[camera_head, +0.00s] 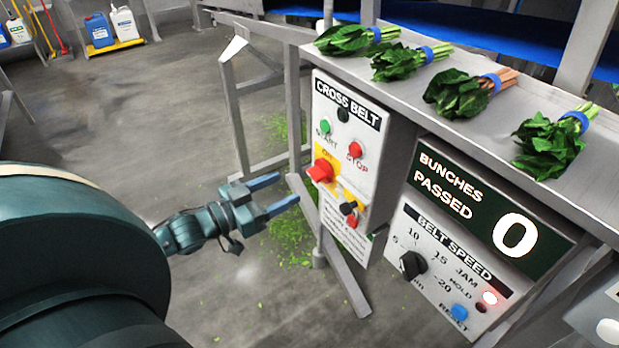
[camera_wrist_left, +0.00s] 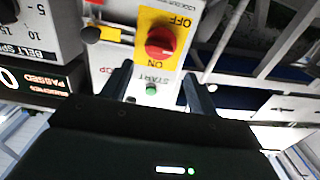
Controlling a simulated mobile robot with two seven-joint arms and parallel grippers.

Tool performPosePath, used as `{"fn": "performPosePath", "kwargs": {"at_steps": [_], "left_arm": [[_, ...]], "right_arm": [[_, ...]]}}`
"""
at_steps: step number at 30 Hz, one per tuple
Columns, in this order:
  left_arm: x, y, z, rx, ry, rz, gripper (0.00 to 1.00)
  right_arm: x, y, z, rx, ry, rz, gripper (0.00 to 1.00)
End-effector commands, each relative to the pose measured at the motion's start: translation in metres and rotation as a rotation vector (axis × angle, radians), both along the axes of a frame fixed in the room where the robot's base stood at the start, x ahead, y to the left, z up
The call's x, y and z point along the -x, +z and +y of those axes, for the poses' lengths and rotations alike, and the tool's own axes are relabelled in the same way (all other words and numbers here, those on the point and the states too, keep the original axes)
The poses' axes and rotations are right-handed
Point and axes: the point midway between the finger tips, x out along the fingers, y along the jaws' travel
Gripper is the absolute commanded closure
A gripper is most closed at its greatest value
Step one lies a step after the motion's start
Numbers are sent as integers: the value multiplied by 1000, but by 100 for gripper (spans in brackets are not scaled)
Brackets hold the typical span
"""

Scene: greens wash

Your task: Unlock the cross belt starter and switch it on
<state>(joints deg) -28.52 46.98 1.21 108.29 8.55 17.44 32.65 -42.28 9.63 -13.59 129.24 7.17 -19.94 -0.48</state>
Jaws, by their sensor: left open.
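The cross belt starter (camera_head: 341,105) is a pale upright box on the frame below the steel table. Its red rotary switch (camera_head: 320,170) sits on a yellow ON/OFF plate, also seen in the left wrist view (camera_wrist_left: 160,41). A green START button (camera_head: 324,127) and red STOP button (camera_head: 355,150) are above it. Below right is a yellow piece with a black knob (camera_head: 348,207) and a red part (camera_head: 352,220); the knob also shows in the wrist view (camera_wrist_left: 91,35). My left gripper (camera_head: 287,190) is open and empty, left of the starter, apart from the switch.
A belt speed box (camera_head: 455,255) with a dial, blue reset button and lit red lamp stands right of the starter, under a "Bunches Passed 0" display (camera_head: 483,205). Several bunches of greens lie on the steel table (camera_head: 480,65). Grey rails (camera_head: 235,115) stand behind the gripper.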

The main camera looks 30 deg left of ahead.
Motion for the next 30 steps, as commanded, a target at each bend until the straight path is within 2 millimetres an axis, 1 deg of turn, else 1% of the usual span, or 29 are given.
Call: {"fn": "performPosePath", "kwargs": {"at_steps": [1, 6, 13, 18, 28, 30], "left_arm": [[-9, 0, -4, 1, -1, -5, 41], [-35, 0, -14, -1, -1, -5, 41], [-62, 0, -26, 1, 0, -2, 41], [-71, 0, -30, 0, -1, -1, 41], [-73, 0, -31, 0, -1, 1, 41], [-72, 0, -31, 0, -1, 1, 47]], "right_arm": [[0, -1, 0, 0, -1, -4, 57], [-1, 0, -2, 1, -6, -20, 57], [-1, 4, -5, 3, -13, -35, 57], [2, 4, -6, 3, -13, -34, 57], [3, 2, -5, 5, -11, -29, 57], [4, 2, -5, 5, -11, -28, 57]]}}
